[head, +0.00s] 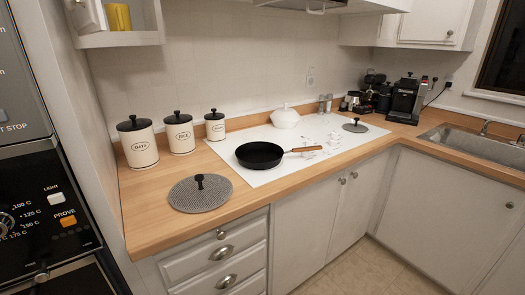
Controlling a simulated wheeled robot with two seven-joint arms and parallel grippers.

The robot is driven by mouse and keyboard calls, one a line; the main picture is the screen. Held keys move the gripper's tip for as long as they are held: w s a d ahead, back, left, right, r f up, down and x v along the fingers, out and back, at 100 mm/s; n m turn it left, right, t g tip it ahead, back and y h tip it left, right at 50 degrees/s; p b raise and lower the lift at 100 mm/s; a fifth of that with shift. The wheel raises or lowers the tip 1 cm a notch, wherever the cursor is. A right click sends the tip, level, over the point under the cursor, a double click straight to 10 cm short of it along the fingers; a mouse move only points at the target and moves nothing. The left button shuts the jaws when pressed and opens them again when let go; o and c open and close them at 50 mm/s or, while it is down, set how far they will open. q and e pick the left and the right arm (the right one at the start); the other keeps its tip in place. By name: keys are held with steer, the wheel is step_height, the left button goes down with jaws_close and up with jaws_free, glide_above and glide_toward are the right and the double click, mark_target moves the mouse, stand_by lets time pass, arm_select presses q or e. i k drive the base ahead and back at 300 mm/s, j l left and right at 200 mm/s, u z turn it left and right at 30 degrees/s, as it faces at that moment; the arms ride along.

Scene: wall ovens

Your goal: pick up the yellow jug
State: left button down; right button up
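A yellow object (118,17), which looks like the jug, stands on the open wall shelf (122,39) at the top left. Its top is near the upper edge of the view, and I cannot make out a handle or spout. A pale object (88,15) stands just to its left. Neither of my grippers shows in the head view.
Below the shelf, three lidded canisters (138,147) stand on the wooden counter (150,212). A round grey lid (200,193) lies in front. A black pan (259,155) sits on the white hob (330,148). An oven panel (45,205) fills the left edge.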

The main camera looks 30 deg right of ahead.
mark_target(120, 23)
steer(key=i+l+u, duration=0.1)
steer(key=l+u, duration=0.15)
steer(key=u, duration=0.15)
steer(key=l+u, duration=0.2)
steer(key=u, duration=0.25)
steer(key=l+u, duration=0.4)
steer(key=i+j, duration=0.05)
steer(key=j, duration=0.05)
